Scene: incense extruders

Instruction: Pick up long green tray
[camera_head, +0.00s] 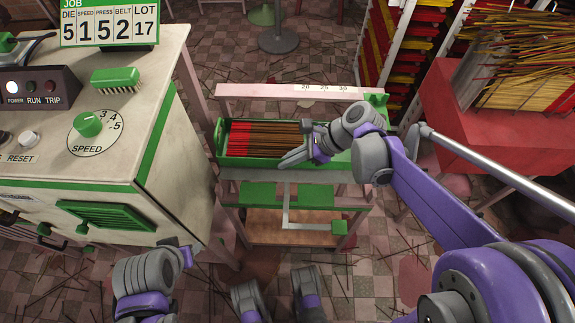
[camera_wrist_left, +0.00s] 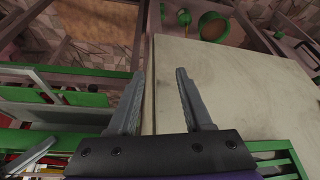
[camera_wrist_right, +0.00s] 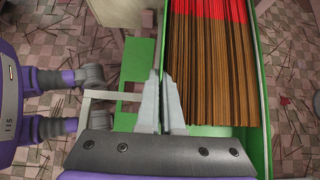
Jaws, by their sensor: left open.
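The long green tray (camera_head: 250,161) lies lengthwise across the top of a pinkish stand. It holds a bundle of brown incense sticks (camera_head: 262,141) with red ends at the left. In the right wrist view, the tray's far green wall (camera_wrist_right: 258,100) runs beside the sticks. My right gripper (camera_wrist_right: 161,76) has its fingers close together on both sides of the near long wall, shut on it. Whether the tray is raised from the stand cannot be told. My left gripper (camera_wrist_left: 158,72) is open and empty, pointing toward a pale panel in the left wrist view.
A cream machine (camera_head: 150,185) with a speed dial stands left of the stand. A red block (camera_head: 450,110) with many loose sticks is at the right. A rack with coloured shelves (camera_head: 385,45) stands behind. Sticks litter the tiled floor.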

